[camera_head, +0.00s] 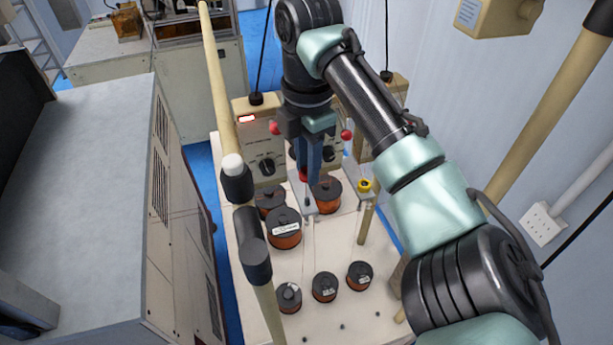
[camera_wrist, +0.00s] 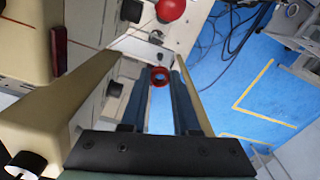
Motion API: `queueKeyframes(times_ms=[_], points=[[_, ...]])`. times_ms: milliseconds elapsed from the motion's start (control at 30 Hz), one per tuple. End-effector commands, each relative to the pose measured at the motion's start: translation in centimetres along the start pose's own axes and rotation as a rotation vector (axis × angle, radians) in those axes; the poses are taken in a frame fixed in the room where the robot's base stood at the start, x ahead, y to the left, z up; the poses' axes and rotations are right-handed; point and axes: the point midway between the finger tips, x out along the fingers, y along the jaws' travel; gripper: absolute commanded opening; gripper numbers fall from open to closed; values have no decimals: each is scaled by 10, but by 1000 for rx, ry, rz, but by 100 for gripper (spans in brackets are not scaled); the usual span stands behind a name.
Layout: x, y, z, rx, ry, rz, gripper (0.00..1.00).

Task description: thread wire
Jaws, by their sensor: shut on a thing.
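My gripper (camera_head: 306,178) points down over the winder table, its two dark blue fingers closed around a small red ring-shaped piece (camera_head: 303,175). In the wrist view the red piece (camera_wrist: 159,76) sits between the fingertips of my gripper (camera_wrist: 160,82). Black-capped copper wire spools stand below and around it: a large one (camera_head: 284,228) at the left, another (camera_head: 326,193) just right of the fingers, and a small one (camera_head: 325,287) nearer the front. Thin pale wires rise from the front spools; their ends are too fine to follow.
A yellow guide piece (camera_head: 364,186) sits on a plate right of my gripper. Beige control boxes with dials (camera_head: 264,150) stand behind. A tan post (camera_head: 220,90) rises at the left, and a grey cabinet (camera_head: 80,200) stands beyond it.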

Motion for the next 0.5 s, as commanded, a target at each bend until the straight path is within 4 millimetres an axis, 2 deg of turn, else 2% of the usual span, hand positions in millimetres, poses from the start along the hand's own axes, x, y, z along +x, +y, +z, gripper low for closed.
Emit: queueKeyframes(times_ms=[167,500], points=[[10,0,0,-4,0,-1,0],[42,0,0,-2,-1,-1,0]])
